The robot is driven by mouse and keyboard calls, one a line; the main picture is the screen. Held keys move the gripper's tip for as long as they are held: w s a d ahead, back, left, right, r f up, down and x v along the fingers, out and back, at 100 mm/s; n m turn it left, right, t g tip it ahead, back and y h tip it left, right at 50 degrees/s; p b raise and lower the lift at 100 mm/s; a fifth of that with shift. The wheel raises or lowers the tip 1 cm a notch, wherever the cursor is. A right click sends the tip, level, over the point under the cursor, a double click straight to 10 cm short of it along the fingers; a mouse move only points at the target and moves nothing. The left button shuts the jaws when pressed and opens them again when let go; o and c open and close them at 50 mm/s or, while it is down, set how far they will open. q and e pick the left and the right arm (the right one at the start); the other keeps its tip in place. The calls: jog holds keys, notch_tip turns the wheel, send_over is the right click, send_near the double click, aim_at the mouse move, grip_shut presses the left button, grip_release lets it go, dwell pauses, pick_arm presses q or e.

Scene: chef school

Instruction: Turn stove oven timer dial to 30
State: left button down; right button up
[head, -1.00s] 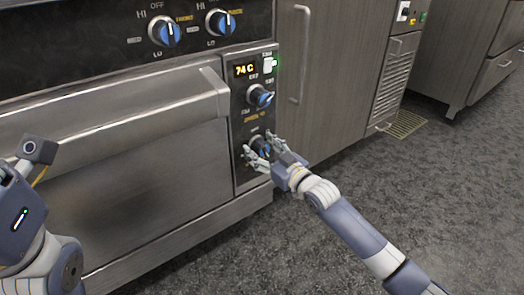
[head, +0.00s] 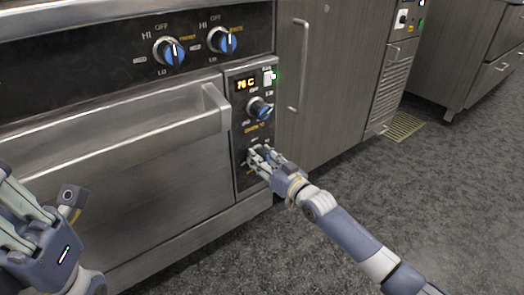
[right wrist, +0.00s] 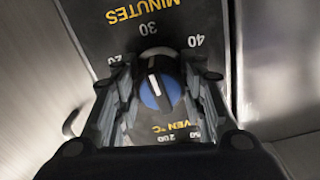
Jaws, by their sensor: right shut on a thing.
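The timer dial (right wrist: 155,88) is a round knob with a blue face and a white mark. In the right wrist view it sits between the two fingers of my right gripper (right wrist: 158,92), which is shut on it. The white mark runs nearly up and down, roughly in line with the printed 30 (right wrist: 148,29). In the head view my right gripper (head: 259,158) covers most of this dial, low on the oven's control panel (head: 243,176). My left gripper (head: 18,222) is at the left edge, away from the panel, its fingertips partly cut off.
Two stove knobs (head: 169,51) (head: 221,41) are higher up. The oven door handle (head: 215,108) juts out left of the panel. Floor at right is clear.

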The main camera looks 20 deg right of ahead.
jog(key=shift+m, duration=0.4)
jog(key=o, duration=1.1)
jog(key=shift+c, duration=0.2)
jog(key=shift+s, duration=0.1)
jog(key=v, duration=1.1)
jog(key=shift+s+d, duration=0.15)
jog(key=shift+s, duration=0.25)
